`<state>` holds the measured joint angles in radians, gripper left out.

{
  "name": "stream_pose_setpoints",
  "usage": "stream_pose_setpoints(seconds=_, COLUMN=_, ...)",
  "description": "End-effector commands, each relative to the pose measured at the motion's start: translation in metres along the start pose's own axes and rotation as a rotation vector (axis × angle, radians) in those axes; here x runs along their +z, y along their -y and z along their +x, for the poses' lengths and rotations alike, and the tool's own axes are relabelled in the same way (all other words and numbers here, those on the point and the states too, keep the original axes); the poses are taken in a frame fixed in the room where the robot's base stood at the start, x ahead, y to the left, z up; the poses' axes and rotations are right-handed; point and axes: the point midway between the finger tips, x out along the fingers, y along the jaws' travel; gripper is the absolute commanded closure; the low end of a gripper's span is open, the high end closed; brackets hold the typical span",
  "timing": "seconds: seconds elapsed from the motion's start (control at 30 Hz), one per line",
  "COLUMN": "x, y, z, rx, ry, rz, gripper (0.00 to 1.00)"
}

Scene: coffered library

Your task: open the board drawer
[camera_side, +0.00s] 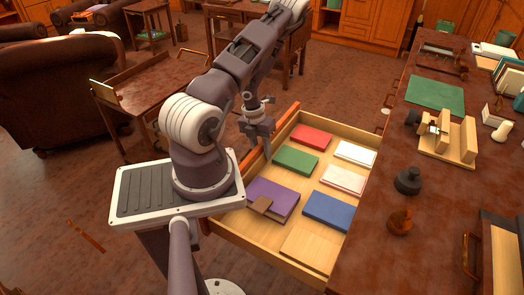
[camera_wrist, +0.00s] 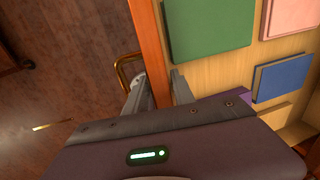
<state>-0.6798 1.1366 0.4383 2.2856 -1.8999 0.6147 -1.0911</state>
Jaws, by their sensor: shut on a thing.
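The board drawer (camera_side: 225,228) is a light wooden drawer pulled well out from the desk at the right. Coloured flat boards lie in it: red (camera_side: 311,137), green (camera_side: 296,160), purple (camera_side: 272,197), blue (camera_side: 328,211) and pale ones (camera_side: 343,179). My gripper (camera_side: 262,150) is at the drawer's front edge. In the wrist view its fingers (camera_wrist: 160,84) sit on either side of the wooden front panel (camera_wrist: 149,45) and are shut on it. The brass handle (camera_wrist: 124,70) shows just outside the panel, partly hidden by the left finger.
The desk top (camera_side: 389,160) holds a green mat (camera_side: 435,92), a wooden rack (camera_side: 460,140), a dark round pot (camera_side: 408,182) and a small brown object (camera_side: 400,222). A small wooden table (camera_side: 150,85) and a leather armchair (camera_side: 60,90) stand to the left.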

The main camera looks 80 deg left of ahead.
Motion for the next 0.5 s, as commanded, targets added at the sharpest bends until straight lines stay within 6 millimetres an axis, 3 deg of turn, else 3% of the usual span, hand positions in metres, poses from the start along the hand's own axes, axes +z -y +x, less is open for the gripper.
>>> stream_pose_setpoints(seconds=0.17, x=0.001, y=0.0, z=-0.001, rx=-0.002, ry=0.004, rz=-0.005, gripper=1.0)
stream_pose_setpoints(seconds=0.5, x=0.002, y=-0.025, z=-0.006, rx=0.007, ry=0.005, rz=-0.008, gripper=1.0)
